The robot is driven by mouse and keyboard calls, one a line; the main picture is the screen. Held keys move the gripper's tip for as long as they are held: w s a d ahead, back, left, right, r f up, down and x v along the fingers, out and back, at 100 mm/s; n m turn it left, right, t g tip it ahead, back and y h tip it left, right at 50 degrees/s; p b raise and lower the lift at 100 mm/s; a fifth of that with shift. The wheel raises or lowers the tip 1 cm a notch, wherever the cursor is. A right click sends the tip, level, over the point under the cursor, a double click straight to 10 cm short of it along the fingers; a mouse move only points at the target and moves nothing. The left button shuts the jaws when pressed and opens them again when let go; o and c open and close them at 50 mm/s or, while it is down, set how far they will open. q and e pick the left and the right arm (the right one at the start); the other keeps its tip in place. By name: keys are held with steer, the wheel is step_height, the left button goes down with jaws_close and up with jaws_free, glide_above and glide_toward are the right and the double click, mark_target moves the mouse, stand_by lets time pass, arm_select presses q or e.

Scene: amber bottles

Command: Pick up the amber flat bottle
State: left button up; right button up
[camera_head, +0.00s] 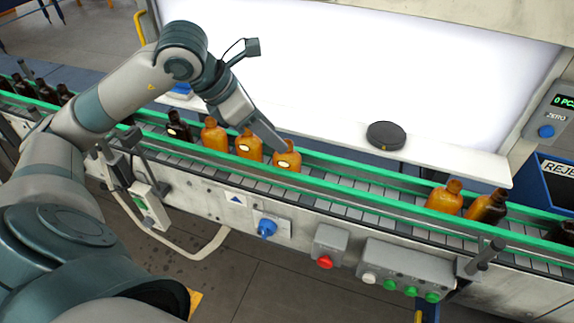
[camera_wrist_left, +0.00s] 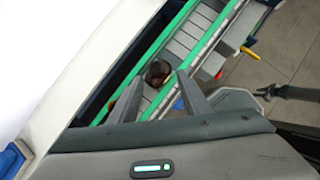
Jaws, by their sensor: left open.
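Several amber bottles stand on the conveyor in the head view. Three are grouped near my left gripper (camera_head: 274,140): a left one (camera_head: 214,138), a middle one (camera_head: 248,147) and a right one (camera_head: 287,161). Two more amber bottles, one (camera_head: 443,199) and another (camera_head: 486,209), stand farther right. I cannot tell which is the flat one. My left gripper reaches down beside the right bottle of the group and partly covers it. In the wrist view its fingers (camera_wrist_left: 160,84) are apart, with a dark round bottle top (camera_wrist_left: 158,72) seen between and beyond them. My right gripper is not in view.
Green rails (camera_head: 340,180) edge the conveyor. Dark brown bottles, such as one (camera_head: 178,128) left of the amber group, also stand on it. A black round disc (camera_head: 385,135) lies on the white ledge behind. A control box (camera_head: 400,273) is on the front side. A blue reject bin (camera_head: 558,185) stands right.

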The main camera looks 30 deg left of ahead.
mark_target(287, 163)
arm_select(q)
steer(key=p+x, duration=0.1)
steer(key=x, duration=0.1)
steer(key=p+x, duration=0.1)
steer(key=x, duration=0.1)
steer(key=shift+w+r+p, duration=0.15)
steer(key=shift+w+p, duration=0.2)
steer(key=shift+p, duration=0.05)
steer(key=shift+w+f, duration=0.15)
steer(key=shift+f, duration=0.2)
steer(key=shift+c, duration=0.3)
jaws_close()
